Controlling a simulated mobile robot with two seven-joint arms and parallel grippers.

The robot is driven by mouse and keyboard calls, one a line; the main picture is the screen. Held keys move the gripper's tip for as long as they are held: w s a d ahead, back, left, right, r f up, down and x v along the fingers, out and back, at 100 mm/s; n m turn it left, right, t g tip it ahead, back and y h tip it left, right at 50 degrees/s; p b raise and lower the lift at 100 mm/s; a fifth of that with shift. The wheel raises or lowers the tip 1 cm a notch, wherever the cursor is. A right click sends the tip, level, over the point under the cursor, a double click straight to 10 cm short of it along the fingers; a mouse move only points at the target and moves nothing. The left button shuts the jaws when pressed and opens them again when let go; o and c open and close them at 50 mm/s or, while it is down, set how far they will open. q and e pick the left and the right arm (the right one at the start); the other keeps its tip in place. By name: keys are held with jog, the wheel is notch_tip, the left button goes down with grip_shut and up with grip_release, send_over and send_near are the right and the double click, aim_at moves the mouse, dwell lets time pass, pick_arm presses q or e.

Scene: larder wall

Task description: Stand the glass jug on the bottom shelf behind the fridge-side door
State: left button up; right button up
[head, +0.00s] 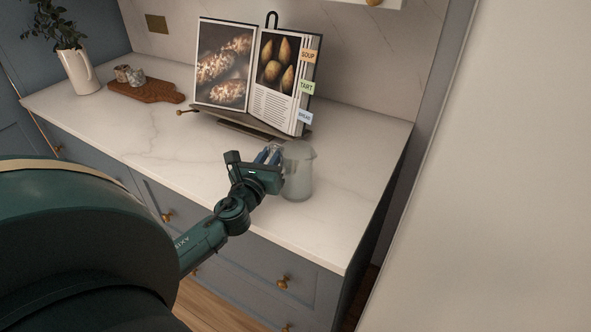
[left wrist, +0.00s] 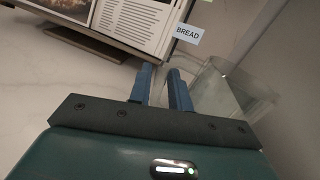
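The glass jug (head: 298,175), pale and see-through, is upright at the front right part of the marble counter. It also shows in the left wrist view (left wrist: 222,92), right of the fingers. My left gripper (head: 270,154) is close against the jug's left side. Its two blue fingers (left wrist: 162,84) are near each other with a narrow gap. My right gripper is out of view. I see no bottom shelf in either view.
An open cookbook on a stand (head: 252,128) is behind the gripper. A wooden board (head: 146,90) with small jars and a white vase (head: 80,72) with greenery are at the back left. A large cream panel (head: 500,190) fills the right side, past the counter's end. Blue drawers (head: 262,268) are below.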

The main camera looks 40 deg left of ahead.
pick_arm(q)
jog(key=shift+w+a, duration=0.1)
jog(key=shift+w, duration=0.15)
jog(key=shift+c, duration=0.5)
grip_shut()
jog(key=shift+r, duration=0.1)
